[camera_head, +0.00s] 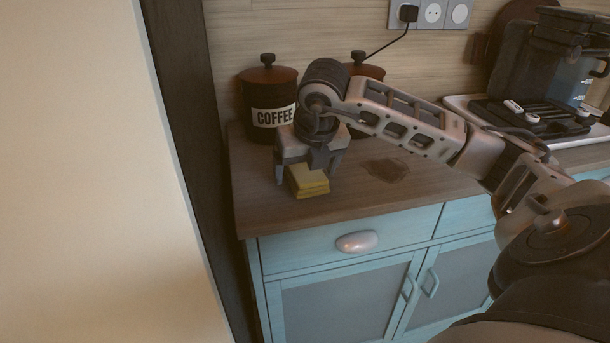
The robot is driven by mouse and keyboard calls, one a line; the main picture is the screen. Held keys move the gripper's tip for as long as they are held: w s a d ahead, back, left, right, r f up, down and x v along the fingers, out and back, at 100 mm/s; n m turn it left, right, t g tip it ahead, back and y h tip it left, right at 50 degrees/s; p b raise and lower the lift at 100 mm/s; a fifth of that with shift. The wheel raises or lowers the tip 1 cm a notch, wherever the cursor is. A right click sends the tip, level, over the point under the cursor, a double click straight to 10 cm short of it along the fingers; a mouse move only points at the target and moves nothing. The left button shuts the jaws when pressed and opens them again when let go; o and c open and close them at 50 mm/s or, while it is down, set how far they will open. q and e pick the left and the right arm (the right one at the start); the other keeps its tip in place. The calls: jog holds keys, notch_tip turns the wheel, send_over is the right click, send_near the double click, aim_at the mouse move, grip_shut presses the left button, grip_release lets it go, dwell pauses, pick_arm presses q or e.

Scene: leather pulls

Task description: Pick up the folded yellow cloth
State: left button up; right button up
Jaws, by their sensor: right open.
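The folded yellow cloth (309,181) lies on the wooden counter near its front left corner. My right gripper (308,172) is over the cloth, pointing down, with its arm reaching in from the right. Its fingers are open, one to the left of the cloth and one to the right. The gripper body covers the back of the cloth, and I cannot tell whether a finger touches it. My left gripper is not in view.
A coffee canister (268,98) stands right behind the gripper, with a second canister (366,71) beside it. A brown stain (386,169) marks the counter (430,186). A coffee machine (545,75) stands at the back right. A dark panel (180,110) borders the counter's left side.

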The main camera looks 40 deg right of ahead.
aim_at(305, 170)
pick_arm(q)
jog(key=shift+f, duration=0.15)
pick_arm(e)
jog(key=c, duration=1.1)
jog(key=shift+r+p, duration=0.4)
jog(key=shift+r, duration=0.05)
notch_tip(305, 170, up, 3)
jog(key=shift+a+r, duration=0.1)
jog(key=shift+r, duration=0.1)
pick_arm(q)
jog(key=p, duration=0.1)
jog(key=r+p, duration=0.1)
jog(key=p, duration=0.1)
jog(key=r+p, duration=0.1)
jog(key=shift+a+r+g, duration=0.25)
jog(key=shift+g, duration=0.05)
pick_arm(e)
jog(key=s+a+r, duration=0.4)
jog(key=s, duration=0.1)
jog(key=s+a+r, duration=0.5)
jog(key=shift+s+a, duration=0.1)
jog(key=shift+a, duration=0.1)
